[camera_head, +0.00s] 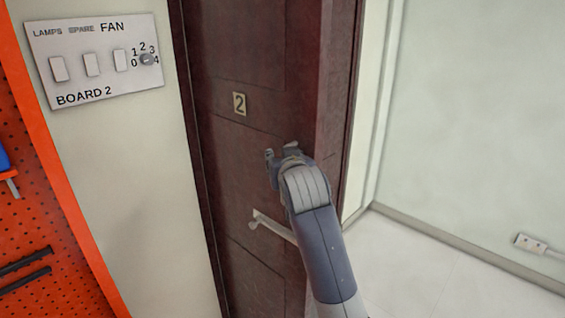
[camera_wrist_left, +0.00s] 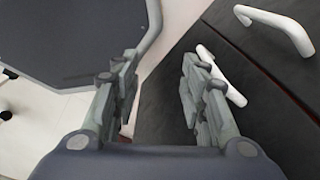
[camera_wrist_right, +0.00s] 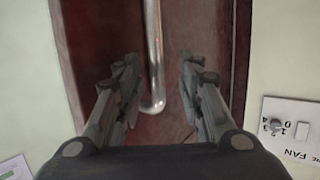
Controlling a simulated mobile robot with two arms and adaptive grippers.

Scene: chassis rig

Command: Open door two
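Door two (camera_head: 232,160) is a dark red-brown panelled door with a small "2" plate (camera_head: 239,104). I cannot tell whether it is fully shut. Its silver lever handle (camera_head: 272,226) sits lower on the door, partly hidden behind my right arm. My right gripper (camera_head: 281,154) is in front of the door, above the handle in the head view. In the right wrist view the handle (camera_wrist_right: 153,60) shows between the two spread fingers, and I see no clear contact. My left gripper (camera_wrist_left: 160,95) is open and empty, outside the head view.
Left of the door is a switch board (camera_head: 100,60) marked "BOARD 2", beside an orange pegboard (camera_head: 60,190) with tools. A socket (camera_head: 535,244) is low on the right wall. White handles (camera_wrist_left: 280,28) on dark fronts are near my left gripper. Floor at right is clear.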

